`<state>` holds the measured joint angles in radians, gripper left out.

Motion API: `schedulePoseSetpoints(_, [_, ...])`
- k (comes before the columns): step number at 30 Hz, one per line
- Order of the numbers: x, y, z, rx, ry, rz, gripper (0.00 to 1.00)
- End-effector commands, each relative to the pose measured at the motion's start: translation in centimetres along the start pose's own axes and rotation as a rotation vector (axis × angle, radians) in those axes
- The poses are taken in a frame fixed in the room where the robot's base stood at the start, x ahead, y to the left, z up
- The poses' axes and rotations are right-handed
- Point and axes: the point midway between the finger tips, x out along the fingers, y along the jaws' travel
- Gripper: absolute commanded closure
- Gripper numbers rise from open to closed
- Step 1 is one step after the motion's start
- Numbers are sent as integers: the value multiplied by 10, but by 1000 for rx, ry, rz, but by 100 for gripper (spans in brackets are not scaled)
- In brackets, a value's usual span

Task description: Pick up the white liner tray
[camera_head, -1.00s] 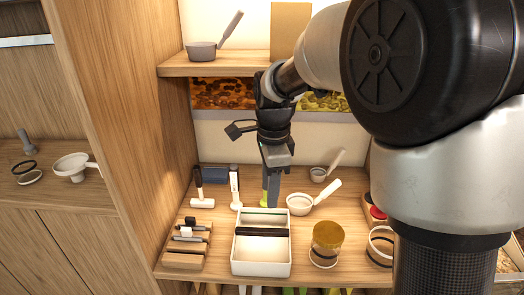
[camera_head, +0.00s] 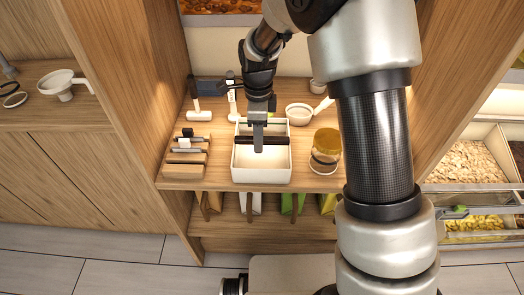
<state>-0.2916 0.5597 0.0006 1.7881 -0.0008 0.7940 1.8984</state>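The white liner tray (camera_head: 262,181) is an open rectangular box on the wooden shelf. A dark bar crosses it. My gripper (camera_head: 258,150) points down over the tray, with its grey fingers in front of the dark bar and the tray's inside. I see the fingers nearly edge-on, so the gap between them does not show. I cannot tell whether the fingertips touch anything. The gripper and wrist hide part of the tray's back.
A wooden rack with dark-and-white tools (camera_head: 186,160) stands left of the tray. A jar with an amber lid (camera_head: 326,148) stands to the right, near my arm. A white-handled scoop (camera_head: 300,113) and a white mallet (camera_head: 198,114) lie behind. Bags hang or stand below the shelf.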

Motion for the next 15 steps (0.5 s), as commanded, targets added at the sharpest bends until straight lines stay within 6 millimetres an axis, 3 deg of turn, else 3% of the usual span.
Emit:
schedulePoseSetpoints(11, [46,-4,-4,1,1,3,61])
schedulePoseSetpoints(15, [52,-5,-3,1,-1,0,61])
